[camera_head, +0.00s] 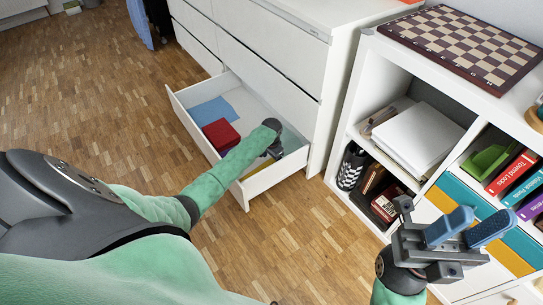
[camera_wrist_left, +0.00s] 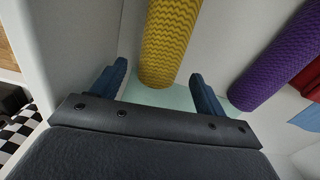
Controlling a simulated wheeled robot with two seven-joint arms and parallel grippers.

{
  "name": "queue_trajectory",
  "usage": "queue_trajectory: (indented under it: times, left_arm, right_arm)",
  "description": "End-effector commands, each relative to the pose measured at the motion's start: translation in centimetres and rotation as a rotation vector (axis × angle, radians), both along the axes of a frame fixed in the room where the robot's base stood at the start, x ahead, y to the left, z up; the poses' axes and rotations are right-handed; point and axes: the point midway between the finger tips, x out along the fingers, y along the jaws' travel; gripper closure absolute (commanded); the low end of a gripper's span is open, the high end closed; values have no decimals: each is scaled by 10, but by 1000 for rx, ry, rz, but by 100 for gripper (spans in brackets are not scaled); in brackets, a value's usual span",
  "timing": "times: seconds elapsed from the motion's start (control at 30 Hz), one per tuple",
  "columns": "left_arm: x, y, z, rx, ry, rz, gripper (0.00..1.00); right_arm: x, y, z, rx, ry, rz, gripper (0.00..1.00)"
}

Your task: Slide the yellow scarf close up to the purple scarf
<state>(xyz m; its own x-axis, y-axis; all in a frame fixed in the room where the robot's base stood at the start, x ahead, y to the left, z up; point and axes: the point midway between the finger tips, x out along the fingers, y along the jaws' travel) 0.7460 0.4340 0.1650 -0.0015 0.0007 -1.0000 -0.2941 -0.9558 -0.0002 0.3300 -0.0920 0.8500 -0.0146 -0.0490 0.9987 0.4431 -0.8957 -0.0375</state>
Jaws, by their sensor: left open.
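The yellow scarf (camera_wrist_left: 168,40) is a rolled, zigzag-textured cylinder in the left wrist view. Its near end lies between the fingers of my open left gripper (camera_wrist_left: 158,70), with space on both sides. The purple scarf (camera_wrist_left: 278,68) is a similar roll to the right, with a clear gap between them. In the head view my left gripper (camera_head: 274,150) reaches down into the open drawer, and a bit of the yellow scarf (camera_head: 257,169) shows below it. My right gripper (camera_head: 466,228) is open and empty, outside the drawer.
The open drawer (camera_head: 194,130) also holds a dark red folded cloth (camera_head: 221,134) and a blue one (camera_head: 212,111). Its wall (camera_wrist_left: 75,45) stands left of my left gripper. A white shelf (camera_head: 362,75) with books and boxes stands at the right. The wooden floor is clear.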

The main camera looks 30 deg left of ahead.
Motion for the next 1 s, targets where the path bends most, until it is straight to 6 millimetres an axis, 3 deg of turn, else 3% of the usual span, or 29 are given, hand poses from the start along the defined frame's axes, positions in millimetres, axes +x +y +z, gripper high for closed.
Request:
queue_trajectory:
  times: [0.1, 0.3, 0.67, 0.93, 1.0]
  left_arm:
    - [0, -1, -18, -1, 0, 1, 27]
    - [0, -1, -32, -1, -1, 0, 27]
    - [0, 0, -34, 0, -1, 0, 27]
    - [0, 0, -34, 0, -1, 0, 78]
    - [0, 0, -34, 0, -1, 0, 78]
  right_arm:
    - [0, 2, -6, 5, 0, 15, 64]
    - [0, 4, -9, 8, 1, 25, 64]
    - [0, 4, -5, 8, -13, 28, 64]
    - [0, 4, -5, 10, -11, 28, 64]
    - [0, 4, -6, 10, -7, 27, 64]
